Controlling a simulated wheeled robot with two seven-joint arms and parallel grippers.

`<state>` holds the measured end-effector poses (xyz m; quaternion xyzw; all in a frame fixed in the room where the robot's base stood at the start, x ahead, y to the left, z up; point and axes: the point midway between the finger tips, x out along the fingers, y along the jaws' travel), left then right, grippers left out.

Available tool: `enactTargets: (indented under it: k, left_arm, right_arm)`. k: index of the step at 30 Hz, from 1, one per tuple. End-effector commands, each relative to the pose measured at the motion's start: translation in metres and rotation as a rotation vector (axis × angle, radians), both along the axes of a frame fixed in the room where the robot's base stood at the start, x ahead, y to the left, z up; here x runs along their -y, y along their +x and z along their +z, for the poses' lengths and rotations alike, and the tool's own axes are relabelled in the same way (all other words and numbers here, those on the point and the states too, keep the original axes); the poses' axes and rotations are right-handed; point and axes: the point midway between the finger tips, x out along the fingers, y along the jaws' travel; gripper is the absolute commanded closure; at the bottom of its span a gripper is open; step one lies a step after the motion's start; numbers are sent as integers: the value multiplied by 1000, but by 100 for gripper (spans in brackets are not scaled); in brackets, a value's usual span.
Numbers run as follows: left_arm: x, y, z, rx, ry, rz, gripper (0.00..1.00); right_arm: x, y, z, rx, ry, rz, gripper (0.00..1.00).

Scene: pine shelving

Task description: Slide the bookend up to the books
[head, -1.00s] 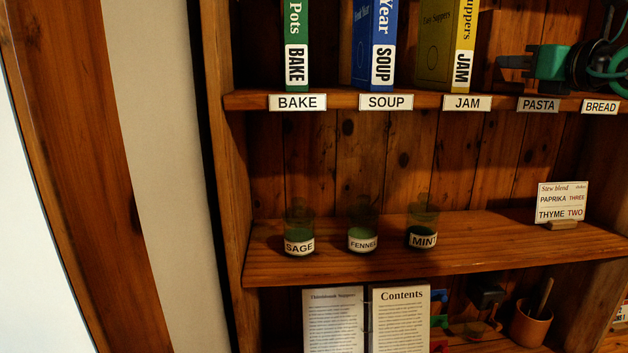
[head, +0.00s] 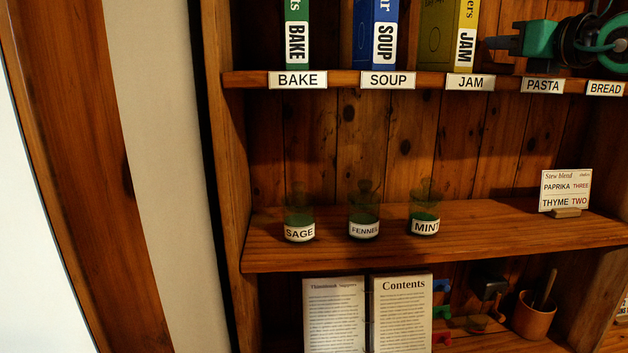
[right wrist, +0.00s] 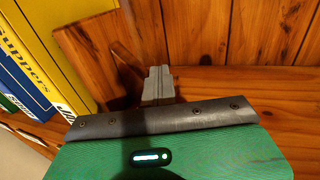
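The wooden bookend (right wrist: 88,45) shows in the right wrist view as an upright reddish-brown board with a slanting brace. It stands beside the yellow JAM book (right wrist: 38,43); whether they touch is unclear. The yellow book (head: 436,38), blue SOUP book (head: 384,30) and green BAKE book (head: 297,35) stand on the top shelf in the head view. My right gripper (head: 492,43) is right of the yellow book, pointing left. Its grey fingers (right wrist: 158,85) look closed together, with nothing seen between them, close to the bookend; contact is unclear. My left gripper is out of view.
The top shelf's front edge (head: 350,80) carries labels, PASTA (head: 542,86) below my right gripper. The back wall (right wrist: 240,35) is planked. Jars (head: 365,222) and a recipe card (head: 566,190) stand on the shelf below.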

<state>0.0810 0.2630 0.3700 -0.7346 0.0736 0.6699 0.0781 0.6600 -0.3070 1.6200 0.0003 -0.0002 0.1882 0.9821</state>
Motion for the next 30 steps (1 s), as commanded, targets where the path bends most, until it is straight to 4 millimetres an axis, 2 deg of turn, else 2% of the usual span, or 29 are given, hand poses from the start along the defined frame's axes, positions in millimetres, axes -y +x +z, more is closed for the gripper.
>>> enactTargets:
  k: [16,30]
  left_arm:
    - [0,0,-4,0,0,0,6]
    - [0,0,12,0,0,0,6]
  right_arm:
    - [-4,0,-1,-2,-1,0,100]
    - [18,2,1,-3,1,0,100]
